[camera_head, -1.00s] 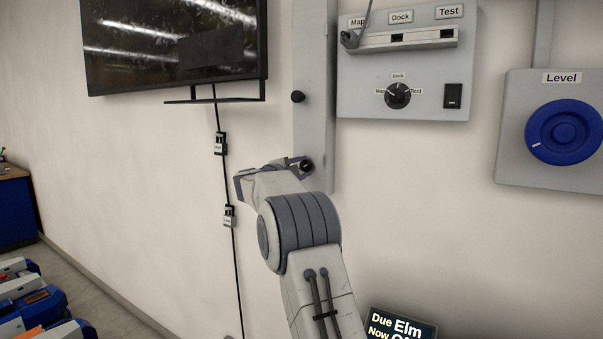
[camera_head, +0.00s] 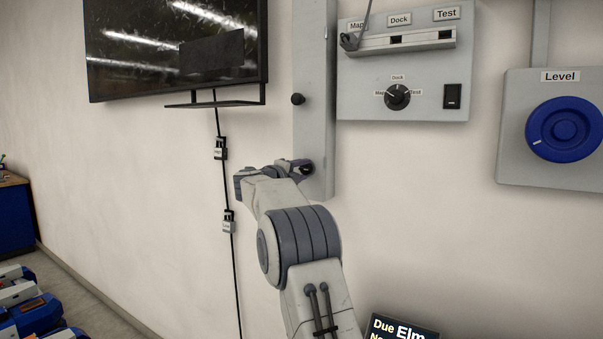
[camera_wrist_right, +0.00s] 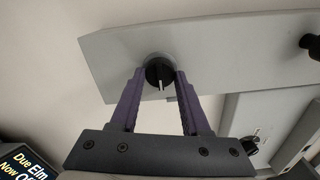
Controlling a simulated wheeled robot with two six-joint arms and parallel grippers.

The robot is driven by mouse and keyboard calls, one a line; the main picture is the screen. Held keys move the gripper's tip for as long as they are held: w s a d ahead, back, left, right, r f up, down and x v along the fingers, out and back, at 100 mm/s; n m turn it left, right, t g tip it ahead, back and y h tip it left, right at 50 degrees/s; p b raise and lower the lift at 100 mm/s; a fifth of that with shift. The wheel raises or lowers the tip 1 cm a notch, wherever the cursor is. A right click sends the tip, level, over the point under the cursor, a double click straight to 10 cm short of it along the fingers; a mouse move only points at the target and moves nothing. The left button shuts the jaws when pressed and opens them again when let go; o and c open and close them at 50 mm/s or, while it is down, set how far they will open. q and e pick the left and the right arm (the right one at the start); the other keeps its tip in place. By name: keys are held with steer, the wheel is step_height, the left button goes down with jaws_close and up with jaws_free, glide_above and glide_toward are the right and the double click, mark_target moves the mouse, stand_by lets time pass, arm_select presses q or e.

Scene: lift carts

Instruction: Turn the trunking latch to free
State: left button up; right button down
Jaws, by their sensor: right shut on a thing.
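The trunking latch (camera_wrist_right: 159,73) is a small round black knob with a white pointer line, near the end of the long grey trunking (camera_wrist_right: 215,45). In the right wrist view its pointer line points down toward the hand. My right gripper (camera_wrist_right: 160,78) is shut on the latch, one purple finger on each side. In the head view the right gripper (camera_head: 303,168) reaches the lower end of the upright trunking (camera_head: 314,120), and its fingers partly cover the latch. My left gripper is not in view.
A second black knob (camera_head: 297,99) sits higher on the trunking. To the right are a panel (camera_head: 430,105) with a selector dial and a blue Level dial (camera_head: 563,129). A screen (camera_head: 175,45) and a cable with small tags (camera_head: 220,148) are on the left.

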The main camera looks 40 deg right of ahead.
steer(key=shift+f, duration=0.15)
steer(key=shift+c, duration=1.9)
jaws_free()
steer(key=b+v, duration=0.3)
steer(key=v, duration=0.7)
steer(key=shift+a, duration=0.25)
